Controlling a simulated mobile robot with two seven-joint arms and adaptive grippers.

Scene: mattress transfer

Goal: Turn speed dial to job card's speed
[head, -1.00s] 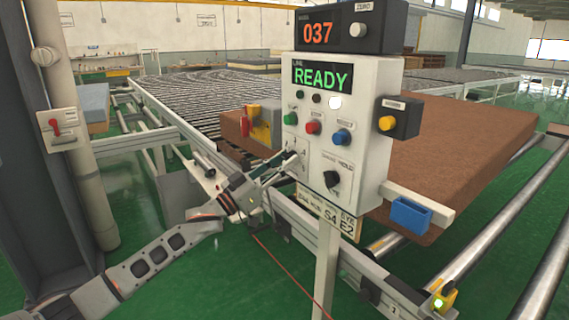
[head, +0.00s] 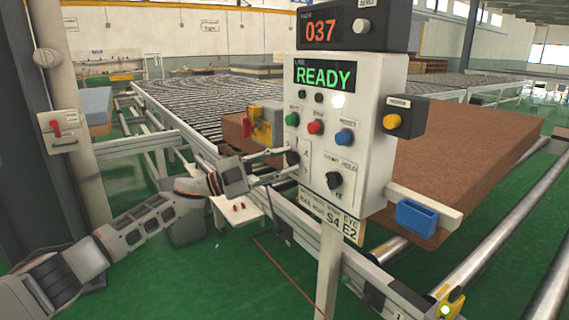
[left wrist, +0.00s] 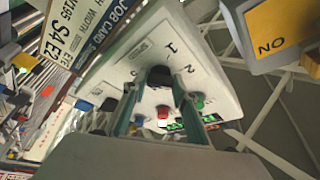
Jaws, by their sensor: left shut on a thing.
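The control panel (head: 366,92) stands on a post and shows a green READY display (head: 324,75). The black speed dial (head: 292,158) is low on its left part; in the left wrist view the dial (left wrist: 160,77) has the numbers 1 and 2 near it. My left gripper (head: 290,163) is shut on the dial, its two fingers either side of the knob. The fingers partly hide the dial face, so I cannot tell its setting. The job card (head: 335,222) hangs below the panel and reads S4 E2; it also shows in the left wrist view (left wrist: 75,35).
Green, red and blue buttons (head: 345,137) and another black knob (head: 334,180) sit close by on the panel. A yellow and grey switch box (head: 262,125) is just behind my left gripper. A brown mattress (head: 455,150) lies behind the panel.

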